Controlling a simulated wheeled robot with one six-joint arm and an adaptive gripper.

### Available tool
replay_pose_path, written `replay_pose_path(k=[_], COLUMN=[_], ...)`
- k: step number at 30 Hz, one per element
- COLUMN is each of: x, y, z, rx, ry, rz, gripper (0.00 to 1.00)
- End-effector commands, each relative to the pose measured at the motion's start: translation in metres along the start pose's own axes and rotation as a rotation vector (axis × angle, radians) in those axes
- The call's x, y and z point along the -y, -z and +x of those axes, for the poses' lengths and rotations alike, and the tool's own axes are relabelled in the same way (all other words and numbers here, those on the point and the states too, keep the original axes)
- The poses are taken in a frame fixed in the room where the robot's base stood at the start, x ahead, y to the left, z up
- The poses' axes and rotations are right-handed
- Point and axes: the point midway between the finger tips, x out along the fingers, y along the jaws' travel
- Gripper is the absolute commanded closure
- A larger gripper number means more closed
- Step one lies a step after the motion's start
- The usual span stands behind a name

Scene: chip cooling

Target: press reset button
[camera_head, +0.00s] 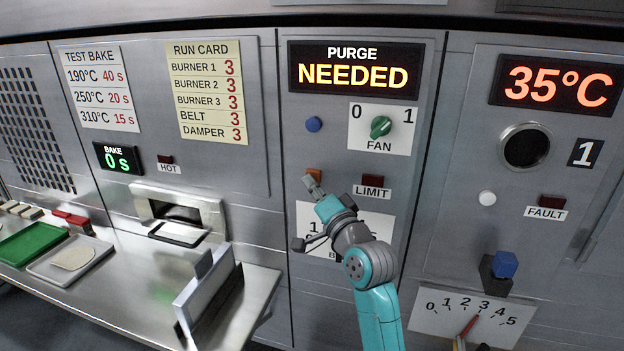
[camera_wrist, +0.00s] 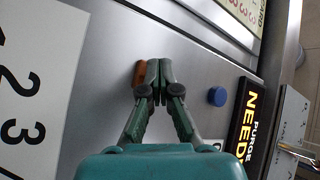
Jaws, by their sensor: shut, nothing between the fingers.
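No label reading reset is visible. An orange button (camera_head: 314,173) sits on the middle panel, left of the LIMIT lamp; in the wrist view the orange button (camera_wrist: 140,73) shows just left of the fingertips. My gripper (camera_head: 311,184) is shut and empty, its tips at the orange button and partly covering it in the head view. In the wrist view my gripper (camera_wrist: 159,68) has its fingers together beside the button; I cannot tell whether they touch it. A round blue button (camera_head: 313,124) is higher on the same panel, and it also shows in the wrist view (camera_wrist: 217,96).
The display (camera_head: 353,70) reads PURGE NEEDED. The green FAN knob (camera_head: 380,126) is below it. The LIMIT lamp (camera_head: 373,180) is dark red. My arm partly covers a numbered white dial plate (camera_head: 307,215). A white button (camera_head: 487,198) is on the right panel, and a metal shelf is at left.

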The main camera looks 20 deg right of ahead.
Motion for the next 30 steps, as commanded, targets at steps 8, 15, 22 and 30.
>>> replay_pose_path(k=[8,15,22,30], x=[0.004,0.009,0.009,0.017], y=[-0.005,-0.009,-0.009,-0.018], z=[-0.006,-0.012,-0.012,-0.024], rx=[0.0,0.0,0.0,0.001], ry=[0.001,0.0,0.0,0.0], rz=[0.0,0.0,0.0,-0.001], gripper=[1.0,1.0,1.0,1.0])
